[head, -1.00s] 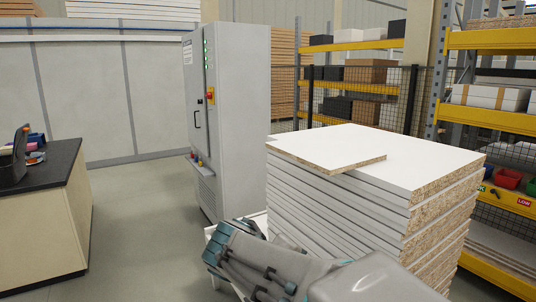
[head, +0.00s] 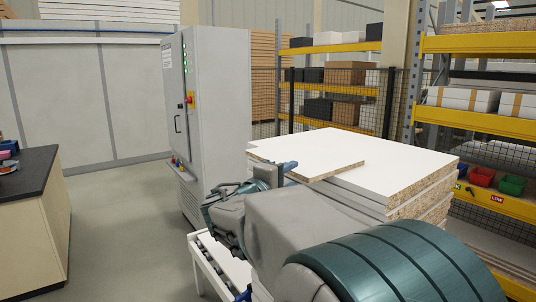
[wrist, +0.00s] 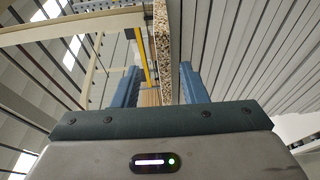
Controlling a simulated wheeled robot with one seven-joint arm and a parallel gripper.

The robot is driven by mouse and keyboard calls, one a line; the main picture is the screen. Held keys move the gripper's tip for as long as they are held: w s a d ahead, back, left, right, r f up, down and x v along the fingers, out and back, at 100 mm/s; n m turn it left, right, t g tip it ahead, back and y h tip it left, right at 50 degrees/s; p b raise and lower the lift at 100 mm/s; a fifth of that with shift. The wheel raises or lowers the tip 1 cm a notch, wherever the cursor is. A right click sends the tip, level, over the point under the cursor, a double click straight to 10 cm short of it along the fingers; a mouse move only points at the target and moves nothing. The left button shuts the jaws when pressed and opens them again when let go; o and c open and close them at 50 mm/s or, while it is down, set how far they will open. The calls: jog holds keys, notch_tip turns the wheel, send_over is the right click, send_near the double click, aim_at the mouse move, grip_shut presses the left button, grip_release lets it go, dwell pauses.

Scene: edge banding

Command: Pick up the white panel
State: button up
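The white panel (head: 308,156) lies flat on top of a stack of larger white boards (head: 400,160), with its bare chipboard front edge overhanging them. My gripper (head: 287,168) is at the left part of that front edge. In the wrist view, the panel's speckled edge (wrist: 162,45) runs between the two blue fingers of my gripper (wrist: 158,66). The fingers are apart, with a visible gap on each side of the panel. The head view partly hides the fingers behind the panel edge and wrist.
A grey control cabinet (head: 209,110) stands behind and left of the stack. A dark-topped bench (head: 35,170) is at the far left. Yellow-beamed shelving (head: 480,122) stands close on the right.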

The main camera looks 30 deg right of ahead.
aim_at(305, 168)
jog(key=shift+f+p+x, duration=0.15)
jog(key=shift+p+x, duration=0.45)
jog(key=shift+x, duration=1.15)
jog(key=shift+f+p+x, duration=0.15)
jog(key=shift+p+x, duration=0.4)
jog(key=shift+x, duration=1.2)
jog(key=shift+s, duration=0.15)
grip_shut()
jog(key=shift+r, duration=0.1)
